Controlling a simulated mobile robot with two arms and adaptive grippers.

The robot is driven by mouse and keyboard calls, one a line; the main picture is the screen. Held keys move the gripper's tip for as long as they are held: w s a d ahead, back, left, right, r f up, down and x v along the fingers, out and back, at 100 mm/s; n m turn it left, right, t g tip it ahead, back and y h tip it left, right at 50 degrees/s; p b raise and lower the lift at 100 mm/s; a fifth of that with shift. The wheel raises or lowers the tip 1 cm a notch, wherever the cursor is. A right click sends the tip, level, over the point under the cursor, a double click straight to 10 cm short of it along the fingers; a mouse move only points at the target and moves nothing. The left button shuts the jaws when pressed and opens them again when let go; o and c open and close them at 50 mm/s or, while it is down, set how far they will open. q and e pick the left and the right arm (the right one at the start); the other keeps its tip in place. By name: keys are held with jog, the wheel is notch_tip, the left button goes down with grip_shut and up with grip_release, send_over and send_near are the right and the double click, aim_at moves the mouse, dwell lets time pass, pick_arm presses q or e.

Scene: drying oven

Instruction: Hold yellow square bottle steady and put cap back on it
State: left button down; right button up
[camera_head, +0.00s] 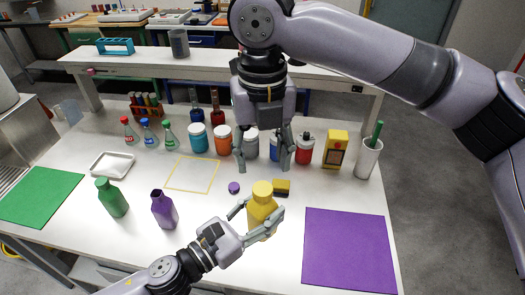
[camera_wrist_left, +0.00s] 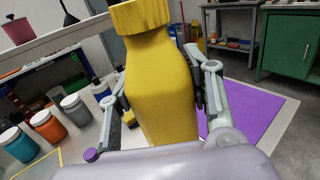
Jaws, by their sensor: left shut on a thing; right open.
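The yellow square bottle (camera_head: 261,212) stands upright at the front middle of the table. My left gripper (camera_head: 263,222) is shut around its body from the lower left. In the left wrist view the bottle (camera_wrist_left: 158,85) fills the space between the fingers of my left gripper (camera_wrist_left: 160,100). A yellow cap (camera_head: 262,188) sits on top of the bottle; the wrist view also shows this ribbed cap (camera_wrist_left: 140,16), cut off by the top edge. My right gripper (camera_head: 263,165) is open, pointing down, empty, above and behind the bottle, apart from it.
A purple cap (camera_head: 234,187) and a yellow-black sponge (camera_head: 281,187) lie close behind the bottle. A purple bottle (camera_head: 165,210) and a green bottle (camera_head: 112,198) stand left. Several jars stand behind, near my right gripper. A purple mat (camera_head: 348,248) lies right.

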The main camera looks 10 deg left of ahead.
aim_at(263, 188)
notch_tip(263, 188, down, 8)
jog(key=shift+r, duration=0.2)
dwell(0.3)
grip_shut()
dwell(0.5)
jog(key=shift+m, duration=0.3)
